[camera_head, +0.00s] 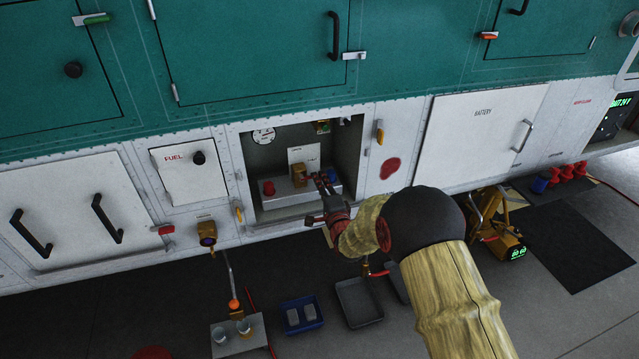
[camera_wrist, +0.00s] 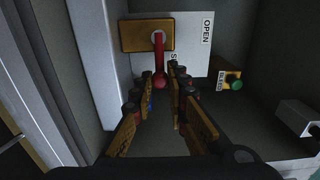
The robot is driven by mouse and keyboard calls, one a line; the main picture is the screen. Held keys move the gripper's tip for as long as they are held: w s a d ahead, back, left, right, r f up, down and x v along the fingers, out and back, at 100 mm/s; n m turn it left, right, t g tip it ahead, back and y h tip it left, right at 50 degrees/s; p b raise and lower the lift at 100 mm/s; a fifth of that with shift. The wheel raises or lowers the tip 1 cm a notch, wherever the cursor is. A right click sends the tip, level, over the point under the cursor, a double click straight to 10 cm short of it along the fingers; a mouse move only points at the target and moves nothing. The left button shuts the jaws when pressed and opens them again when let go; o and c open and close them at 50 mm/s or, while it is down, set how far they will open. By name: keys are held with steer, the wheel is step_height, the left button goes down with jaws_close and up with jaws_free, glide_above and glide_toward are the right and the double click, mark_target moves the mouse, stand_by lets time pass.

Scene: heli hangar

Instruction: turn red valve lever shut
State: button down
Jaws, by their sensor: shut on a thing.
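The red valve lever (camera_wrist: 159,58) shows in the wrist view, running from a brass block (camera_wrist: 130,37) down the picture to a round red end between my fingertips. My gripper (camera_wrist: 161,78) is shut on the lever near that end. A white placard (camera_wrist: 198,50) behind reads OPEN; a second word starting with S is mostly hidden by a finger. In the head view my gripper (camera_head: 326,190) reaches into the open bay, and the brass block (camera_head: 299,175) sits just left of it. The lever cannot be made out there.
A red knob (camera_head: 268,188) and blue knob (camera_head: 333,175) sit inside. A green button (camera_wrist: 234,85) is right of the lever in the wrist view. Trays (camera_head: 358,302) and a blue bin (camera_head: 302,328) lie on the floor below.

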steer(key=shift+f, duration=0.1)
stand_by(0.4)
steer(key=c, duration=1.7)
jaws_free()
steer(key=shift+c, duration=0.2)
steer(key=v, duration=1.2)
